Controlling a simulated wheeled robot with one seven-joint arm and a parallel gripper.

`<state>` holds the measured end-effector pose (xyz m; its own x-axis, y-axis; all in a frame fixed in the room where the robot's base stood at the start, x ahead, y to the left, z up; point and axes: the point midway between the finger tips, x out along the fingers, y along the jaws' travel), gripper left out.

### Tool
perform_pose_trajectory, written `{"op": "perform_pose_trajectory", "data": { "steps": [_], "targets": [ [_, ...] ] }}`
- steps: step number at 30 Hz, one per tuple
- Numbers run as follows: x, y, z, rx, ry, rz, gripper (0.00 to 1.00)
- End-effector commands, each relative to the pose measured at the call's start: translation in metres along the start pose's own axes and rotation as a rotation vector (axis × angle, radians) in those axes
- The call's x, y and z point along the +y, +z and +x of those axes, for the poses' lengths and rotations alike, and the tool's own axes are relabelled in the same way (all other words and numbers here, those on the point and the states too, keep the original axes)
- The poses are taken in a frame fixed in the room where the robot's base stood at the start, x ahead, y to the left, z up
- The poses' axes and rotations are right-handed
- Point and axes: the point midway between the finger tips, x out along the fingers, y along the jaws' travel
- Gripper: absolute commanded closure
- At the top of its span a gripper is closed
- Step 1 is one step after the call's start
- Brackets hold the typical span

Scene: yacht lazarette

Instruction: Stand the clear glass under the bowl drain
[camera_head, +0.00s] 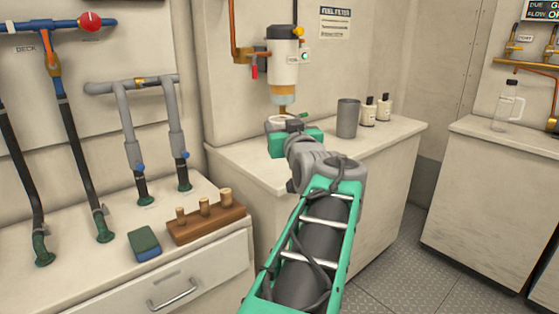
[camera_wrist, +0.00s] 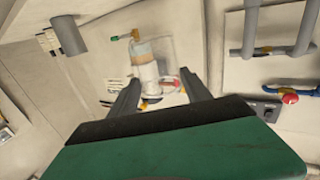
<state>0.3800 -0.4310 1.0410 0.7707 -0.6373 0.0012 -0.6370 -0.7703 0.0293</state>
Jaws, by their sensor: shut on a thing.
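The fuel filter (camera_head: 284,55) hangs on the wall, with an amber bowl (camera_head: 284,95) and a narrow drain below it. My gripper (camera_head: 281,122) is at the counter's back left, just below the drain in the head view. Its fingers stand apart and are shut on the clear glass, which is hard to make out. Only a pale, round rim shows between the fingers in the head view. In the wrist view my gripper (camera_wrist: 160,84) has the filter (camera_wrist: 146,66) showing between its fingers. I cannot tell whether the glass touches the counter.
A grey cup (camera_head: 348,118) and two small white bottles (camera_head: 376,111) stand right of my gripper on the counter (camera_head: 395,140). A wooden block with pegs (camera_head: 206,224) and a sponge (camera_head: 144,243) lie at the left.

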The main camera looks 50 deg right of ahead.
Motion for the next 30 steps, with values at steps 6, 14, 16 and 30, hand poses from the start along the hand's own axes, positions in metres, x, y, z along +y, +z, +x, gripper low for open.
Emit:
{"op": "perform_pose_trajectory", "data": {
  "steps": [6, 14, 16, 30],
  "targets": [
    [0.006, 0.023, 0.041, -0.005, -0.003, 0.003, 0.92],
    [0.016, 0.066, 0.104, -0.005, 0.001, 0.003, 0.92],
    [0.019, 0.079, 0.115, -0.003, 0.002, 0.002, 0.92],
    [0.021, 0.126, 0.135, 0.000, 0.004, 0.000, 0.92]
  ]
}}
